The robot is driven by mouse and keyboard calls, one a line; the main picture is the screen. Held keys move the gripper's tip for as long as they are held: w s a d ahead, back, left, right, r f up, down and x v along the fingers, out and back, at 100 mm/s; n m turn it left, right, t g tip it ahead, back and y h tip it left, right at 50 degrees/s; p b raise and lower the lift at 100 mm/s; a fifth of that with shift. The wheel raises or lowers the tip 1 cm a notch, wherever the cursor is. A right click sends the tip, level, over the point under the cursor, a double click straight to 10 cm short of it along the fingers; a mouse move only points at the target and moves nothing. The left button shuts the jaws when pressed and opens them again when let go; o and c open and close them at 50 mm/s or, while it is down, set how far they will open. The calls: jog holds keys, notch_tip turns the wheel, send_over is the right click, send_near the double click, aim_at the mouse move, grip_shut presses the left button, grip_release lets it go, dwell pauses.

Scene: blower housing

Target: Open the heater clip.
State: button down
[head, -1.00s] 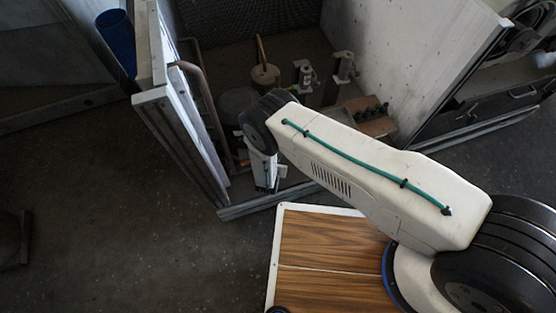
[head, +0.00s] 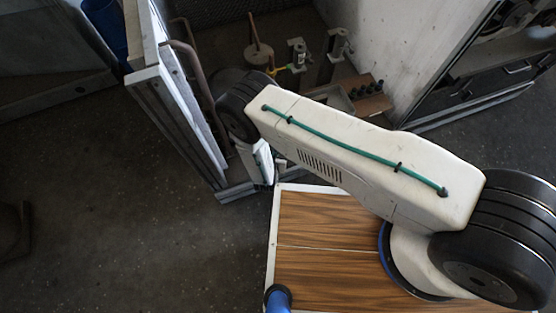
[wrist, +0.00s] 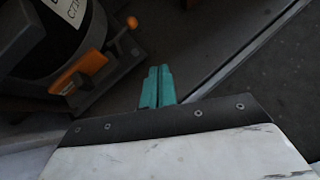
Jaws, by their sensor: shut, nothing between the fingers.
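In the wrist view, a dark round housing (wrist: 45,48) with white lettered labels fills the upper left. An orange lever (wrist: 92,62) sits on a grey bracket at its side, with a smaller orange knob (wrist: 132,22) further up. This looks like the heater clip, but I cannot tell whether it is latched. My gripper (wrist: 158,70) has teal fingers pressed together, with nothing between them. It is to the right of the lever, apart from it in the picture. In the head view my arm hides the fingers and the clip.
A tall metal panel (head: 172,105) stands left of the enclosure, beside a bent pipe. Posts (head: 298,52) and a wooden block with dark knobs (head: 365,95) stand inside. A pale wall (head: 385,45) bounds the right.

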jog(key=s+d+r, duration=0.2)
jog(key=s+r, duration=0.1)
jog(key=s, duration=0.1)
jog(key=shift+s+r, duration=0.15)
jog(key=shift+r, duration=0.25)
jog(key=w+d+r+m+g+h, duration=0.1)
jog(key=d+r+m+g+h, duration=0.4)
jog(key=r, duration=0.9)
jog(key=w+d+r+m+g+h, duration=0.1)
jog(key=d+r+m+h, duration=0.1)
jog(key=d+r+m, duration=0.8)
jog(key=w+d+r+m+g+h, duration=0.1)
jog(key=d+r+m+g+h, duration=0.2)
jog(key=r, duration=1.4)
jog(key=s+d+r+m+y, duration=0.3)
jog(key=s+d+r+m, duration=0.1)
jog(key=r, duration=0.6)
jog(key=s+d+r+m+y, duration=0.4)
jog(key=s+r+m, duration=0.3)
jog(key=r, duration=0.3)
jog(key=s+d+r+m+y, duration=0.3)
jog(key=s+r+m, duration=0.3)
jog(key=r, duration=0.4)
jog(key=shift+s+d+r+y, duration=0.3)
jog(key=shift+s+d+y, duration=0.1)
jog(key=shift+s+d, duration=0.25)
